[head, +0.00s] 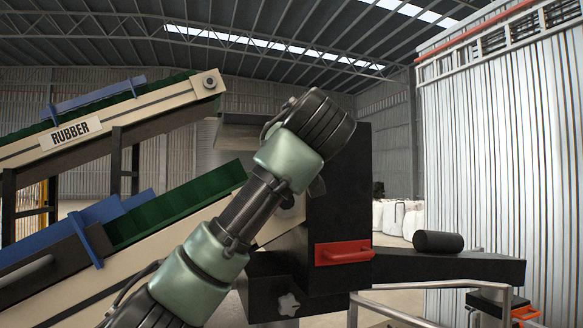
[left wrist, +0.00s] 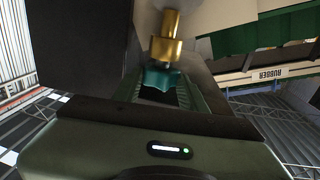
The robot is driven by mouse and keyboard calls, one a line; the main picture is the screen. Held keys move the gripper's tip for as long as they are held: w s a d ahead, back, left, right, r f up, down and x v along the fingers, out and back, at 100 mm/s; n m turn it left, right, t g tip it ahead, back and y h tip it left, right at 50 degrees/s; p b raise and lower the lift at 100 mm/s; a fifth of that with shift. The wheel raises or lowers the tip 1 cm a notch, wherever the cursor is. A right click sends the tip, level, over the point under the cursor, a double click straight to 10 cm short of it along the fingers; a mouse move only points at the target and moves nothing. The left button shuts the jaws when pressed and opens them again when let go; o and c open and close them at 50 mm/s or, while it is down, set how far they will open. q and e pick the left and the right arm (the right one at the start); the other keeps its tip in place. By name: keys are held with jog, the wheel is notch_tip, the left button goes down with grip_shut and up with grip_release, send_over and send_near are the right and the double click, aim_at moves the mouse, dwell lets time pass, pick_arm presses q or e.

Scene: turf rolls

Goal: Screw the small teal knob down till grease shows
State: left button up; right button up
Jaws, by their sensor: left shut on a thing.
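The small teal knob (left wrist: 162,76) sits under a brass fitting (left wrist: 166,40) in the left wrist view. My left gripper (left wrist: 160,94) has its two ridged fingers on either side of the knob and is shut on it. Dark shadow lies below the knob between the fingers. No grease can be made out on the brass. In the head view my left arm reaches up from the lower left to the dark machine housing, and its fingers and the knob are hidden. My right gripper is in neither view.
The black machine housing (head: 340,190) has a red handle (head: 344,253) and a grey star knob (head: 288,304). A dark roll (head: 438,242) lies on the black shelf (head: 470,266). Green-belted conveyors (head: 175,208) rise from the left, one marked RUBBER. White bags (head: 393,217) stand behind.

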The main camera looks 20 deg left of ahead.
pick_arm(q)
jog(key=shift+s+a+m+t+h+b, duration=0.1)
jog(key=shift+a+m+t+h+b, duration=0.2)
jog(key=shift+m+h, duration=1.3)
jog(key=shift+w+a+m+t+h+b, duration=0.15)
jog(key=shift+a+m+h, duration=0.5)
jog(key=shift+h, duration=1.6)
jog(key=shift+s+a+m+t+h+b, duration=0.15)
jog(key=shift+m+t+h+b, duration=0.15)
jog(key=shift+m+h, duration=1.4)
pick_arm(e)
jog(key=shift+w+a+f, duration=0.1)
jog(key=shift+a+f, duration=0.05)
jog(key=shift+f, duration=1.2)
pick_arm(q)
jog(key=shift+h, duration=0.55)
jog(key=o, duration=1.4)
jog(key=shift+d, duration=0.1)
